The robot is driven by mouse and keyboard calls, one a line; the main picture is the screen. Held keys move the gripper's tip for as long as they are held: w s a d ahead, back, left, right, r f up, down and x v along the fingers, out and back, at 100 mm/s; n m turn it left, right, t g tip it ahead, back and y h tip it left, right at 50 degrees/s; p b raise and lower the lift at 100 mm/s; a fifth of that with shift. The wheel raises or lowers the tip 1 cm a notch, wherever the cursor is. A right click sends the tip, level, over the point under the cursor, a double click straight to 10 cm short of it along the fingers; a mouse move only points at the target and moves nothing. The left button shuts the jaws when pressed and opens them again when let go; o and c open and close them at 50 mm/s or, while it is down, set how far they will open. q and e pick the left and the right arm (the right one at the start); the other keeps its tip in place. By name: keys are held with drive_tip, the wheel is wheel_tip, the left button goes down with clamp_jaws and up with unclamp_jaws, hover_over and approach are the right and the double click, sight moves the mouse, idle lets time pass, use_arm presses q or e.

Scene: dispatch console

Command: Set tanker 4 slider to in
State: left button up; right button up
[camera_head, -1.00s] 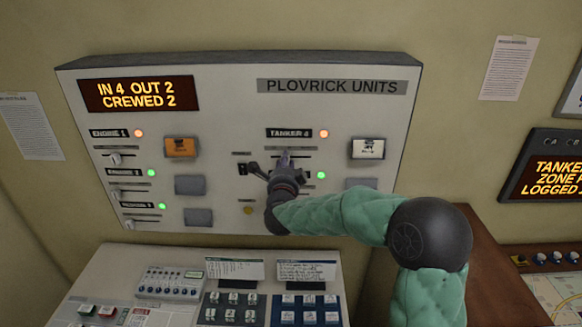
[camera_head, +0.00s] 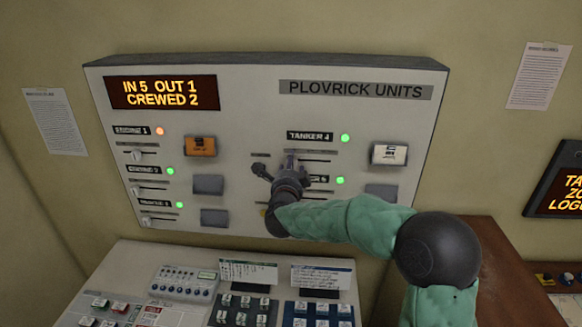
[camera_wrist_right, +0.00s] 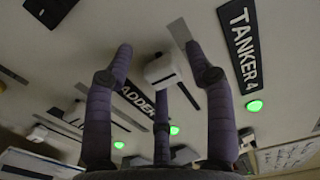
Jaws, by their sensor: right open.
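The tanker 4 label (camera_head: 310,135) is on the right half of the wall panel, with a green lamp (camera_head: 346,138) beside it. Its slider track shows partly below the label, and my right gripper hides the knob in the head view. In the right wrist view the tanker 4 label (camera_wrist_right: 238,45) and green lamp (camera_wrist_right: 254,106) are at right. A pale slider knob (camera_wrist_right: 164,68) shows between the fingers of my right gripper (camera_wrist_right: 162,55), which is open. I cannot tell whether a finger touches it. The right gripper (camera_head: 277,164) also shows at the panel in the head view. My left gripper is not in view.
The display (camera_head: 162,93) reads IN 5 OUT 1 CREWED 2. Other sliders, with an orange tag (camera_head: 200,146) and grey plates beside them, fill the panel's left half. A white tag (camera_head: 389,154) is at right. A sloping desk with buttons (camera_head: 240,308) lies below.

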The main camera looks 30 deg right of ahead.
drive_tip(key=v, duration=1.2)
drive_tip(key=shift+w+a+f, duration=0.1)
drive_tip(key=shift+f, duration=0.1)
